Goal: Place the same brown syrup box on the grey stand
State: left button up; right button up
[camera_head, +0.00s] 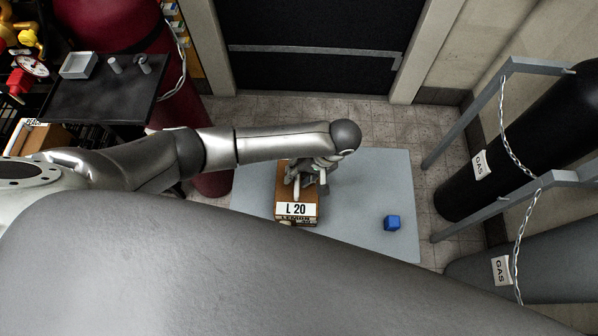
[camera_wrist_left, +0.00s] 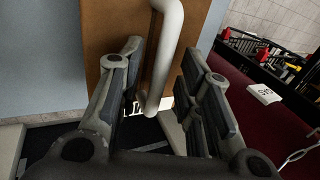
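The brown syrup box (camera_head: 284,206) with an "L 20" lemon label lies over the light grey stand (camera_head: 350,170) in the head view, left of its middle. Whether its underside touches the stand is hidden. My left gripper (camera_head: 307,185) is over the box. In the left wrist view, the box's brown face (camera_wrist_left: 106,30) and its white tube handle (camera_wrist_left: 166,50) show. The handle runs between the spread fingers of my left gripper (camera_wrist_left: 160,58), with a clear gap to the right finger. My right gripper is not in view.
A small blue cube (camera_head: 392,223) sits on the stand's right part. Gas cylinders (camera_head: 520,150) behind a grey rail stand at right. A black tray table (camera_head: 100,95) and another box (camera_head: 38,137) are at left. A dark red cylinder (camera_head: 212,180) stands beside the stand.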

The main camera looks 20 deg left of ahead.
pick_arm(q)
jog(key=p+v, duration=0.3)
jog(key=v, duration=0.9)
jog(key=shift+p, duration=0.4)
jog(key=shift+d, duration=0.1)
